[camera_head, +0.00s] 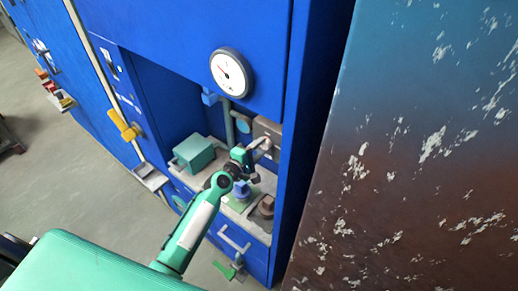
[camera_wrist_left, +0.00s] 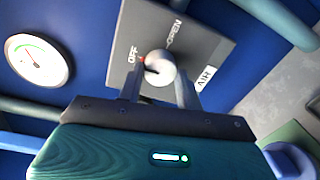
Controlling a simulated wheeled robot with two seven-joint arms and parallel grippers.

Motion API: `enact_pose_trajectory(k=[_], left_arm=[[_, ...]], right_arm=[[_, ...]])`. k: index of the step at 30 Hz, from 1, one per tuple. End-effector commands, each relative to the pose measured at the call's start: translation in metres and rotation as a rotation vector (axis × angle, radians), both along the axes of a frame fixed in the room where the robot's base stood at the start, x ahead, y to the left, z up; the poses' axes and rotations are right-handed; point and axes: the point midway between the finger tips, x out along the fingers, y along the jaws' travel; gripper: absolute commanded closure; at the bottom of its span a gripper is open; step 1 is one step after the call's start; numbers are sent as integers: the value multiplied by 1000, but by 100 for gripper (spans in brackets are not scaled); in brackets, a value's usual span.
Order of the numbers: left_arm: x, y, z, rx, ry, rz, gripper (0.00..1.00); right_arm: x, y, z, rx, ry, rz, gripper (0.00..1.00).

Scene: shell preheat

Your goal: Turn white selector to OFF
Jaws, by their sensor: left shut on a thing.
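The white selector (camera_wrist_left: 159,68) is a round pale knob on a grey plate (camera_wrist_left: 205,48) marked OFF, OPEN and AIR in the left wrist view. A small red mark shows beside the knob on the OFF side; the knob's exact setting is hard to tell. My left gripper (camera_wrist_left: 158,82) has its two fingers on either side of the knob and is shut on it. In the head view my left gripper (camera_head: 262,150) reaches into the blue cabinet's recess at the grey plate (camera_head: 266,128), partly hiding the knob. My right gripper is in neither view.
A round white gauge (camera_head: 231,73) sits above the recess, also in the left wrist view (camera_wrist_left: 39,60). A green box (camera_head: 194,152) and a brown block (camera_head: 266,206) stand on the shelf. A scratched panel (camera_head: 410,150) fills the right side.

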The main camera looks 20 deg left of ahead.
Motion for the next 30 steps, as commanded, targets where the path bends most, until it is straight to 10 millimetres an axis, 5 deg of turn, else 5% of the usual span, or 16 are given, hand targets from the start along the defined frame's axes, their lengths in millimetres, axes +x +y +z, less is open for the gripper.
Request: enact_pose_trajectory(k=[5,6,9,20,30], left_arm=[[0,1,0,-1,1,1,87],[0,1,0,-1,1,1,60],[0,0,0,-1,1,1,43],[-4,2,0,1,0,0,43],[-56,20,1,1,2,1,43]], right_arm=[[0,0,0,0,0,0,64],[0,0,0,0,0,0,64],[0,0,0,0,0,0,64],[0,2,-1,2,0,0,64],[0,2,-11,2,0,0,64]])
